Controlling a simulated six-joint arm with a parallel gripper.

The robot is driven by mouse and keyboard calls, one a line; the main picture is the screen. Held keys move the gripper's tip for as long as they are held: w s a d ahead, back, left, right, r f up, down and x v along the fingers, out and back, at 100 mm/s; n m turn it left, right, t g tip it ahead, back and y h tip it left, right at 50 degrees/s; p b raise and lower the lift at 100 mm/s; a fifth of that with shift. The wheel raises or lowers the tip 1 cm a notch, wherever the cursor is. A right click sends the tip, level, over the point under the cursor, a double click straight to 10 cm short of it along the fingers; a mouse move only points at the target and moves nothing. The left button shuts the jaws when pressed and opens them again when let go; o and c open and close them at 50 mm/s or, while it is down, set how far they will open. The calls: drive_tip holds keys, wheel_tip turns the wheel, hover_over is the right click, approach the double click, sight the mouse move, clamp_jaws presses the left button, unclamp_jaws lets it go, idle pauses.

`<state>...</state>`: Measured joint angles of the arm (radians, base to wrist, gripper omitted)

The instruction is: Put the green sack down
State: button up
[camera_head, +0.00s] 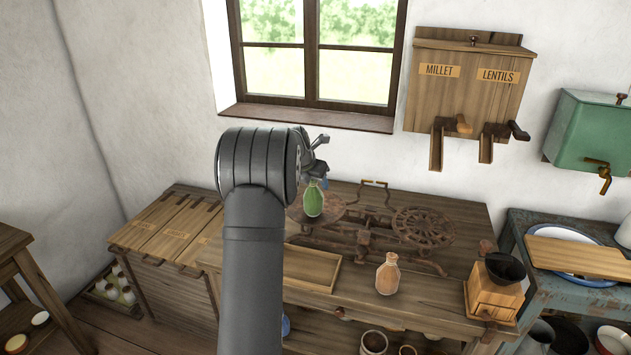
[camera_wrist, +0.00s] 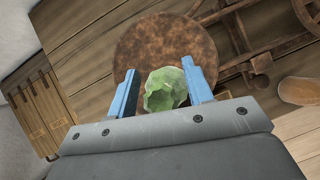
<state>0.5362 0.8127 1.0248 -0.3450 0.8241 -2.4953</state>
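The green sack (camera_head: 313,201) is at the left round pan of the scale (camera_head: 333,208). In the wrist view the sack (camera_wrist: 166,90) shows in front of the rusty brown pan (camera_wrist: 150,42), between my two blue fingers. My gripper (camera_head: 318,178) is right above the sack and points down. The fingers (camera_wrist: 160,75) stand apart, with a narrow gap between the left finger and the sack, so the gripper looks open around it. The sack looks upright. Its underside contact with the pan is hard to make out.
A shallow wooden tray (camera_head: 333,284) lies in front of the scale. The scale's right pan (camera_head: 423,227) is empty. Millet and lentil dispensers (camera_head: 466,90) hang on the wall.

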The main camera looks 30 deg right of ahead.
drive_tip(key=shift+r, duration=0.1)
drive_tip(key=shift+a+r, duration=0.15)
drive_tip(key=shift+r, duration=0.15)
drive_tip(key=v, duration=1.1)
drive_tip(key=shift+s, duration=0.15)
drive_tip(key=shift+a+r, duration=0.15)
drive_tip(key=x, duration=1.2)
wheel_tip(320, 180, up, 2)
drive_tip(key=shift+r, duration=0.85)
